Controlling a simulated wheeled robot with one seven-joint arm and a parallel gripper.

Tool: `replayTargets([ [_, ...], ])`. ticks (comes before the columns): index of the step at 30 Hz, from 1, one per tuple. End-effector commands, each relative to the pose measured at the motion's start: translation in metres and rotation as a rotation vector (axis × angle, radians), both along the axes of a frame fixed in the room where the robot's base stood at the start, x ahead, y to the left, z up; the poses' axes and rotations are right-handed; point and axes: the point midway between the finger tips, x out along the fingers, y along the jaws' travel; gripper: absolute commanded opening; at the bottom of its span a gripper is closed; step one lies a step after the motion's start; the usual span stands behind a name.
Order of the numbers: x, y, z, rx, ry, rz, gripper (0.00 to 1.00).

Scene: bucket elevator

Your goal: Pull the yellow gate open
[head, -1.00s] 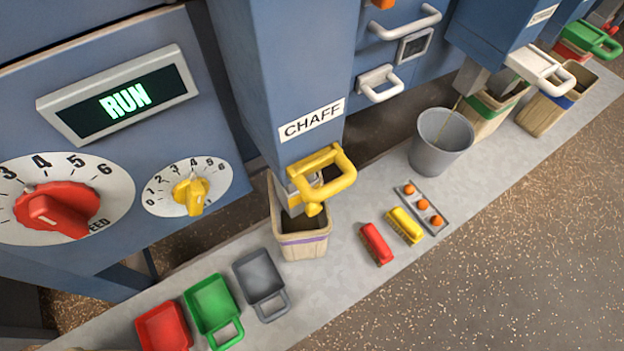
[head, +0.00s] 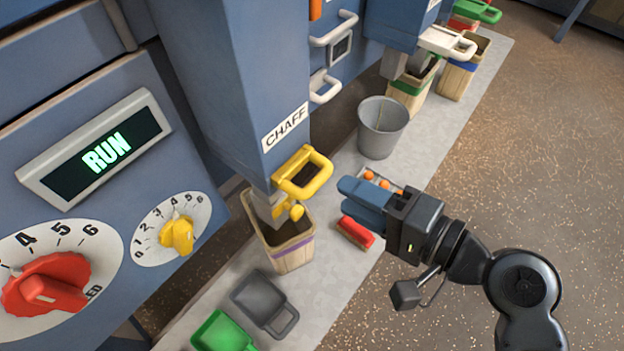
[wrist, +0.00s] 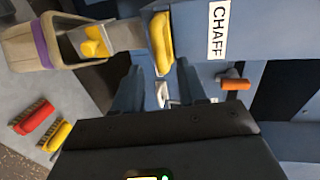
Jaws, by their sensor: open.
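The yellow gate (head: 318,181) is a looped handle at the foot of the blue CHAFF chute (head: 235,100), left of centre in the head view. A yellow knob (head: 297,212) sits just below it, over a bin with a purple band (head: 290,257). My gripper (head: 345,195) is open and empty, a short way right of the handle. In the wrist view the handle (wrist: 161,45) lies ahead of my fingers (wrist: 160,82), roughly between them and apart from them. The handle's far side is hidden there.
A red brush (head: 356,232) and a grey bucket (head: 381,128) stand on the pale ledge near my gripper. Grey (head: 264,300) and green (head: 222,333) scoops lie below the bin. A RUN display (head: 100,150) and dials are at left. Floor at right is open.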

Motion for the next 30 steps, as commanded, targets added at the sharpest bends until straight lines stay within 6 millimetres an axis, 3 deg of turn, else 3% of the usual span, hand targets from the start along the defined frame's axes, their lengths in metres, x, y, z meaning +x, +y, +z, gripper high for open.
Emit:
replayTargets([
  [15,0.040,0.052,-0.015,-0.002,-0.001,-0.003,0.41],
  [26,0.043,0.056,-0.017,-0.003,-0.001,-0.003,0.41],
  [30,0.043,0.056,-0.017,-0.003,-0.001,-0.004,0.29],
])
